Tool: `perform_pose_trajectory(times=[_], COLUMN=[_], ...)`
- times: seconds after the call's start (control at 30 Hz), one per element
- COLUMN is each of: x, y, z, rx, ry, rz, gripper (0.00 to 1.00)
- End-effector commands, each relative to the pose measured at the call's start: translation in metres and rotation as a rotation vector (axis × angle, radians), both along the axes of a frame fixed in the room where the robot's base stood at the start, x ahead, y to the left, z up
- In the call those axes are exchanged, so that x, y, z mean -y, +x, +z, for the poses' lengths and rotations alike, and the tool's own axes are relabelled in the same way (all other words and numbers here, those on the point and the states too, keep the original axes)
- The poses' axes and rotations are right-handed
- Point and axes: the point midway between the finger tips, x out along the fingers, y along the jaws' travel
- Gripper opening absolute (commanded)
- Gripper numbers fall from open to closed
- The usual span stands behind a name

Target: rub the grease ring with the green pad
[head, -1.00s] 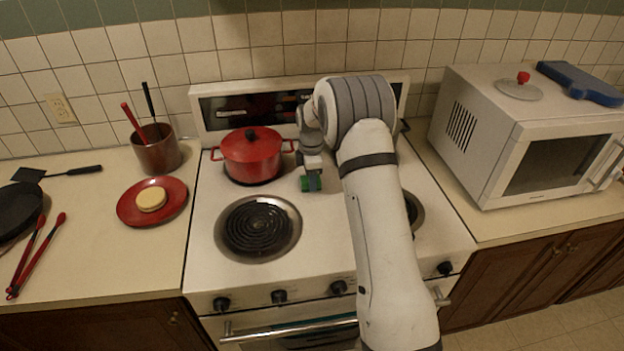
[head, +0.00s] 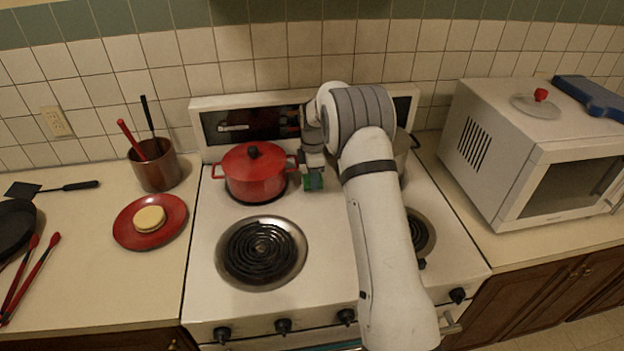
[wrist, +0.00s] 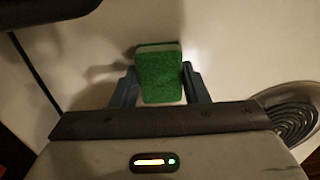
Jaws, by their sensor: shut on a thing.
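The green pad (head: 314,181) is a small block with a pale layer on one side. My gripper (head: 313,173) is shut on it, over the stovetop just right of the red pot. In the wrist view the pad (wrist: 159,78) sits between the two blue-grey fingers of my gripper (wrist: 160,88), with white stovetop beyond. I cannot tell whether the pad touches the surface. I cannot make out the grease ring in either view; my arm hides part of the stovetop.
The lidded red pot (head: 255,176) stands close left of my gripper. A coil burner (head: 262,250) lies in front, and another (head: 420,235) partly shows right of my arm. A grey pot (head: 405,150) is mostly hidden behind my arm. A microwave (head: 500,150) stands at right.

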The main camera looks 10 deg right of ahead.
Motion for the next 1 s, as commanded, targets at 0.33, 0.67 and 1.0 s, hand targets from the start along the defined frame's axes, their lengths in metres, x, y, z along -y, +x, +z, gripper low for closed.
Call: perform_pose_trajectory(times=[0.33, 0.67, 1.0], x=[-0.002, -0.002, -0.003], y=[0.001, 0.001, 0.001], z=[0.038, 0.063, 0.065], rx=[0.005, 0.005, 0.005], ry=[0.000, 0.000, 0.000], rz=[0.002, 0.003, 0.004], gripper=[0.12, 0.12, 0.12])
